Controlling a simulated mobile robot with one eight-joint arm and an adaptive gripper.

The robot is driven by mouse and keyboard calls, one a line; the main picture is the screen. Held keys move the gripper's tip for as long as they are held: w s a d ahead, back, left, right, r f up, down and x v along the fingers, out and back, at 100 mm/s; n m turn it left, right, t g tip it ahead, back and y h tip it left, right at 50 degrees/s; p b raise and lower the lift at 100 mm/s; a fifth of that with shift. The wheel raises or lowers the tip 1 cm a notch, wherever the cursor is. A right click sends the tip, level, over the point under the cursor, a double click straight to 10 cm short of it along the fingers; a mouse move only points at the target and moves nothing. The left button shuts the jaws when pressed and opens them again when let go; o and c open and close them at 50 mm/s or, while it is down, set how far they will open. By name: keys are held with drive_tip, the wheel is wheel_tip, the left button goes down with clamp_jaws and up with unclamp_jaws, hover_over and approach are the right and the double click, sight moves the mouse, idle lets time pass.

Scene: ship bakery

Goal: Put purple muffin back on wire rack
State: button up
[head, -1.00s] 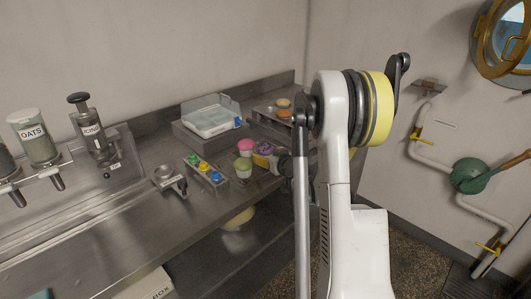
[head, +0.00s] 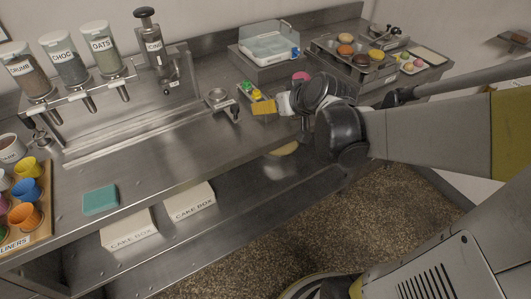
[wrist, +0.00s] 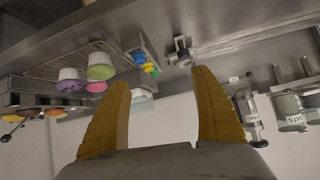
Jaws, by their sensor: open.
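In the wrist view, which is upside down, a muffin with a purple top and pale liner (wrist: 70,82) shows at the left. A green-topped muffin (wrist: 100,72) is beside it, with a pink top (wrist: 96,87) close behind. Thin wires of the wire rack (wrist: 55,66) show around and above the purple muffin; I cannot tell whether it stands on them. My gripper (wrist: 160,80) is open and empty, with the muffins off to its left. In the head view my gripper's yellow finger (head: 264,107) is over the counter, and my arm hides most of the muffins.
Topping dispensers (head: 72,70) line the back left. The front counter has free room around a teal sponge (head: 100,200).

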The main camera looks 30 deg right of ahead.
drive_tip(key=s+a+g, duration=0.1)
drive_tip(key=s+a, duration=0.4)
drive_tip(key=s, duration=0.3)
drive_tip(key=s+a+g, duration=0.2)
drive_tip(key=s+a, duration=0.4)
drive_tip(key=s, duration=0.3)
drive_tip(key=shift+a+n, duration=0.25)
drive_tip(key=shift+n, duration=0.15)
